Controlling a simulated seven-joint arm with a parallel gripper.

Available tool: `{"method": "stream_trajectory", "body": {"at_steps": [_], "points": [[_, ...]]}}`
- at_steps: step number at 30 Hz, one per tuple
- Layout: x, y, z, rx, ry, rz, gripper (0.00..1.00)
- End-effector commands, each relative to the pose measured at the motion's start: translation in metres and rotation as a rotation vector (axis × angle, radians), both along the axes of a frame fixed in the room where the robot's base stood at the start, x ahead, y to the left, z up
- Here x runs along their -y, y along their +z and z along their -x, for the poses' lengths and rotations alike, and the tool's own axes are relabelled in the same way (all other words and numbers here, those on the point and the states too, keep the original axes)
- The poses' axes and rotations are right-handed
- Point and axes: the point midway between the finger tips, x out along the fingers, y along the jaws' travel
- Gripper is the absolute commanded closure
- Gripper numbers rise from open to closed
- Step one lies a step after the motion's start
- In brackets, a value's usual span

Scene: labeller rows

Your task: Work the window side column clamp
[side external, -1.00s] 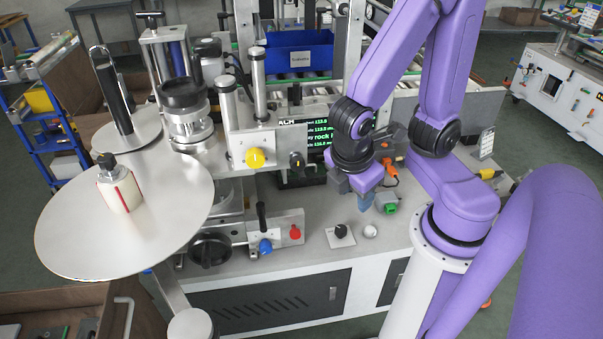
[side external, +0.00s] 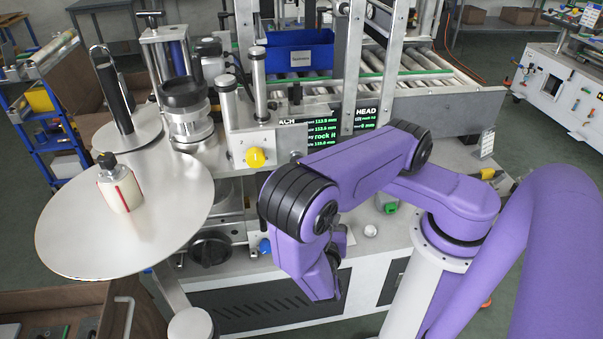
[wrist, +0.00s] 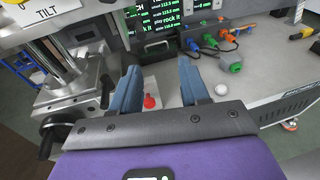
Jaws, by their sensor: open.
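I cannot tell for certain which fitting is the window side column clamp. In the wrist view my gripper (wrist: 160,72) is open, with two blue fingers spread apart and nothing held. A red knob (wrist: 150,102) on a pale plate shows between the fingers, and contact is not visible. Left of the fingers a metal column (wrist: 62,62) rises from a clamp-like block (wrist: 85,96), with a black handwheel (wrist: 52,135) beside it. In the side view the handwheel (side external: 210,248) and part of a blue knob (side external: 265,246) show. My arm hides the fingers and red knob there.
A yellow knob (side external: 255,157) is on the upper block. The screen (side external: 322,132) is behind my arm. A green button (wrist: 235,68), white round button (wrist: 221,90) and cabled connectors (wrist: 210,42) lie right of the fingers. A large disc (side external: 75,220) stands at left.

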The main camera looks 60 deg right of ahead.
Motion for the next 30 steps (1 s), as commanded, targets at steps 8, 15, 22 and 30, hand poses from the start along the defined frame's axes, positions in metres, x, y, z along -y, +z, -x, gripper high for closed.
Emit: {"method": "stream_trajectory", "body": {"at_steps": [8, 15, 22, 30], "points": [[0.005, -0.021, -0.012, -0.017, 0.179, 0.212, 0.55], [0.009, -0.025, -0.017, -0.023, 0.211, 0.249, 0.55], [0.028, -0.025, -0.034, -0.025, 0.205, 0.249, 0.55], [0.056, -0.025, -0.062, -0.024, 0.203, 0.247, 0.55]]}}
